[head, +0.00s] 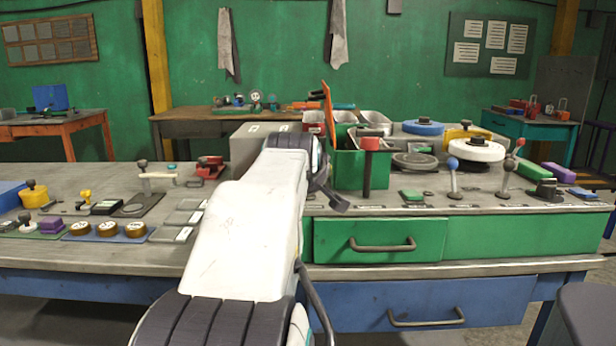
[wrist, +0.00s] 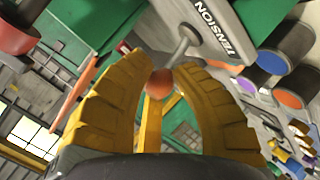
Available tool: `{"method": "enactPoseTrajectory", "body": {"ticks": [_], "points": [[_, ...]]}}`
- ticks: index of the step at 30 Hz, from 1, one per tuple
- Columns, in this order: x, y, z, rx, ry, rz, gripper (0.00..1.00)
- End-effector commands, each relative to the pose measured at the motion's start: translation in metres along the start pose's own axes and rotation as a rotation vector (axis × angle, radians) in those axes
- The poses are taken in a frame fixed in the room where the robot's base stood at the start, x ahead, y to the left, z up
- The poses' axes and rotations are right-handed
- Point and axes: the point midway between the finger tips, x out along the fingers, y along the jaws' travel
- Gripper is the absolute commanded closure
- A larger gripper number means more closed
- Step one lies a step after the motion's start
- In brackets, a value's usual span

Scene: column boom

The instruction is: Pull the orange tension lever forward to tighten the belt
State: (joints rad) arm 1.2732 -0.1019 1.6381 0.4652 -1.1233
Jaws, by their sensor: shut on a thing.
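The tension lever shows in the wrist view as a thin grey rod with an orange ball knob (wrist: 160,83). It rises from a light panel (wrist: 213,22) printed TENSION. My gripper (wrist: 157,62), with yellow ridged fingers, is shut on the lever, with the knob between the fingers. The rod leans out past the fingertips towards the panel. In the head view, my white arm covers the lever, and the dark wrist end stands over the bench just left of the green bin.
A green bin (head: 362,169) and a red-topped post (head: 367,170) stand right of my wrist. A blue-knobbed lever (head: 453,177) and a white wheel (head: 473,150) are farther right. Gauges and small parts crowd the bench at left.

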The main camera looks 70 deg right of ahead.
Motion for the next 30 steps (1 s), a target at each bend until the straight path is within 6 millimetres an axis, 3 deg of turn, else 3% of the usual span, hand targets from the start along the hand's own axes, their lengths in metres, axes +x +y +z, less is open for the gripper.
{"method": "enactPoseTrajectory", "body": {"ticks": [2, 3, 13, 23, 30], "points": [[0.001, -0.004, 0.002, 0.000, -0.005, -0.013, 1.00], [0.001, -0.005, 0.002, 0.000, -0.006, -0.014, 0.75], [0.001, -0.003, 0.001, 0.000, -0.003, -0.008, 0.46], [-0.003, -0.002, 0.001, 0.000, -0.002, -0.005, 0.45], [-0.031, -0.001, 0.000, 0.000, -0.001, -0.003, 0.45]]}}
